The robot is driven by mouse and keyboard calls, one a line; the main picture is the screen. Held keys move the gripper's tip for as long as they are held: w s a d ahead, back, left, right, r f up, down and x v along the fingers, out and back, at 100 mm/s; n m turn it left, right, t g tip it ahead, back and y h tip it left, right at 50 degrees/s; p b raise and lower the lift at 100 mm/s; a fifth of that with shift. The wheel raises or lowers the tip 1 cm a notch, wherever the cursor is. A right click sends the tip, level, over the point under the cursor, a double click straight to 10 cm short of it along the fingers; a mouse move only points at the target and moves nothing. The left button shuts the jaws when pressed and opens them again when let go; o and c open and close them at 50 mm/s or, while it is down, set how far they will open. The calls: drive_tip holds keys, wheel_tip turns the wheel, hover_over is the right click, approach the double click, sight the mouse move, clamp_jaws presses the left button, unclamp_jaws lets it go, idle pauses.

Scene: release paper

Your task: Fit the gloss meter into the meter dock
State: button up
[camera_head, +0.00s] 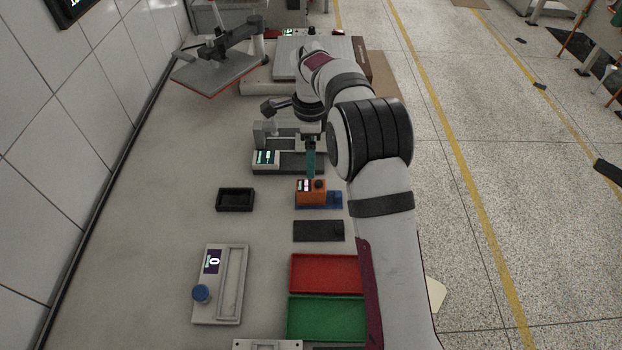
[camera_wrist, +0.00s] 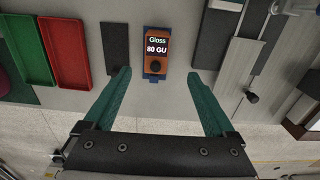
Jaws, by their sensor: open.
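The orange gloss meter (camera_head: 304,190) sits on a blue base (camera_head: 334,200) on the bench. In the wrist view, the gloss meter (camera_wrist: 156,50) shows "Gloss 80 GU" above a black knob. A small black open-topped box (camera_head: 235,200) stands to its left in the head view and looks empty; it may be the meter dock, but I cannot tell for sure. My gripper (camera_wrist: 159,74) is open and empty, its teal fingers spread on either side of the meter's line. In the head view, my gripper (camera_head: 311,164) hangs just behind the meter, partly hidden by my arm.
A dark flat plate (camera_head: 318,231), a red tray (camera_head: 325,272) and a green tray (camera_head: 326,318) lie in front of the meter. A grey device with a display (camera_head: 264,159) stands behind it. A white device with a blue knob (camera_head: 220,284) is front left. Clear bench lies at left.

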sight(310, 185)
drive_tip(key=f, duration=1.2)
drive_tip(key=shift+s+a, duration=0.15)
drive_tip(key=shift+s, duration=0.2)
drive_tip(key=shift+r, duration=0.1)
clamp_jaws()
